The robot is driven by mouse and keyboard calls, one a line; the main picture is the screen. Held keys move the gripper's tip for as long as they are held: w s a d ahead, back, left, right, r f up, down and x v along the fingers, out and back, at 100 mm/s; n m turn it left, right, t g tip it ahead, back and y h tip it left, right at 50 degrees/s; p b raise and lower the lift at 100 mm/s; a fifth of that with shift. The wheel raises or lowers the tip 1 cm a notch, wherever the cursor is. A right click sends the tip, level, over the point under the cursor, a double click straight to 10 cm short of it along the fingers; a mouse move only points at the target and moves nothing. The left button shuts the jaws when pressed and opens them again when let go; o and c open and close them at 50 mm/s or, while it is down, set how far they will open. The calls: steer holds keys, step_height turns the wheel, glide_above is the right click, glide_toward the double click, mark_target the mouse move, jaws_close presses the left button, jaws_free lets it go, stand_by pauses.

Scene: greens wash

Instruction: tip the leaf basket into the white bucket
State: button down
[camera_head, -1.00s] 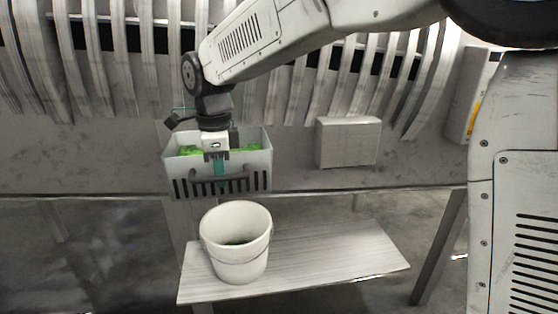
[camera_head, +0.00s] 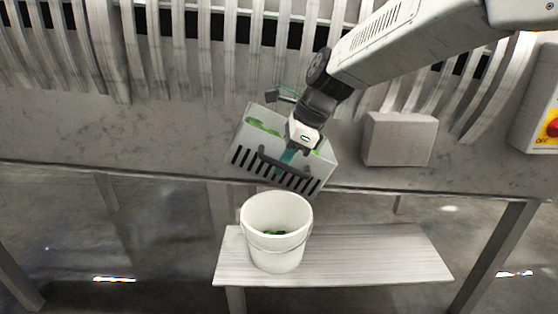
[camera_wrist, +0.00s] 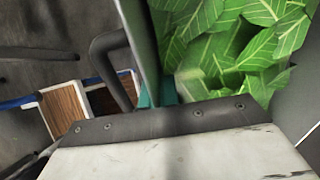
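The leaf basket (camera_head: 247,143) is a pale grey bin with a slotted front and a dark handle (camera_head: 272,164). It is tilted, its right side lower, above and just behind the white bucket (camera_head: 279,245). Green leaves (camera_head: 262,126) are inside it and fill the right of the wrist view (camera_wrist: 235,45). My gripper (camera_head: 287,160) is shut on the basket's front wall, its teal fingers showing at the wall beside the handle in the wrist view (camera_wrist: 157,93). The bucket stands upright, with some dark green at its bottom. The bucket's contents are only partly visible.
The bucket stands on a low pale board (camera_head: 370,255) in front of the long grey counter (camera_head: 120,150). A grey block (camera_head: 398,140) sits on the counter right of the basket.

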steer(key=y, duration=0.2)
steer(key=d+f+y, duration=0.1)
steer(key=y, duration=0.3)
steer(key=shift+d+f+y, duration=0.25)
steer(key=shift+d+y, duration=0.1)
steer(key=shift+y, duration=0.05)
steer(key=y, duration=0.2)
steer(key=f+y, duration=0.1)
steer(key=shift+d+f+y, duration=0.1)
steer(key=shift+y, duration=0.3)
steer(key=shift+f+y, duration=0.1)
steer(key=shift+y, duration=0.8)
